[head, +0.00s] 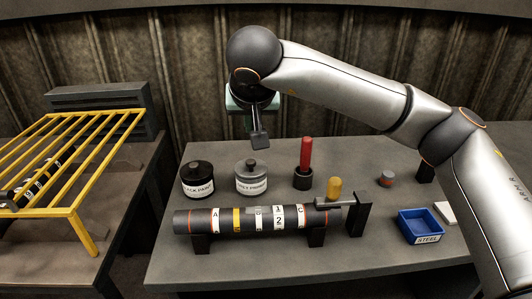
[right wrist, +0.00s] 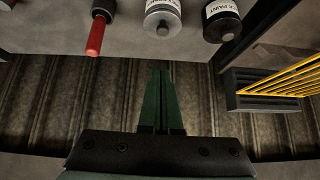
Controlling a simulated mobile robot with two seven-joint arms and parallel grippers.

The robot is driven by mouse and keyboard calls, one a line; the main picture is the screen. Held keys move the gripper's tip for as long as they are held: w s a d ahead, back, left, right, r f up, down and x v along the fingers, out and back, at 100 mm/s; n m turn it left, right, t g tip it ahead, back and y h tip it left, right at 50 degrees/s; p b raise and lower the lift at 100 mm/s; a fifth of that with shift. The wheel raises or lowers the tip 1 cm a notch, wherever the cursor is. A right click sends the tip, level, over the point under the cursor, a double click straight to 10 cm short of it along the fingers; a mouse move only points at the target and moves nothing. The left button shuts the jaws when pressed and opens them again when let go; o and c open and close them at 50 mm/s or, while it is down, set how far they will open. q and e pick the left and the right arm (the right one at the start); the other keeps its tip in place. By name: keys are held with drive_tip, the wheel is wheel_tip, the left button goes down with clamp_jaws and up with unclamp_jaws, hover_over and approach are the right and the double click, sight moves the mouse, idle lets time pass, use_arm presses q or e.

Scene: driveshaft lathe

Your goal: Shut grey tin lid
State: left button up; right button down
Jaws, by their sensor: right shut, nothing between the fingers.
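The grey tin (head: 251,180) stands upright on the table behind the driveshaft, with a label that seems to read grey primer. Its lid (head: 251,166) with a dark knob sits on top; I cannot tell whether it is fully pressed down. The tin also shows in the right wrist view (right wrist: 163,20) at the top. My right gripper (head: 260,141) hangs above and just behind the tin, apart from it. Its fingers (right wrist: 161,100) are together and empty. My left gripper is in neither view.
A black paint tin (head: 197,181) stands left of the grey tin. A red-handled tool (head: 305,155) stands upright to its right. The driveshaft (head: 255,218) lies in front on supports. A blue steel bin (head: 420,226) is at the right, and a yellow rack (head: 75,165) at the left.

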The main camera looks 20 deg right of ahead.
hover_over(252, 165)
drive_tip(key=f, duration=0.7)
drive_tip(key=shift+w+d, duration=0.1)
drive_tip(key=shift+w, duration=0.1)
drive_tip(key=f, duration=0.2)
drive_tip(key=shift+s+f, duration=0.2)
drive_tip(key=shift+f, duration=0.1)
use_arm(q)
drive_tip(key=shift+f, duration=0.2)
use_arm(e)
drive_tip(key=shift+f, duration=0.6)
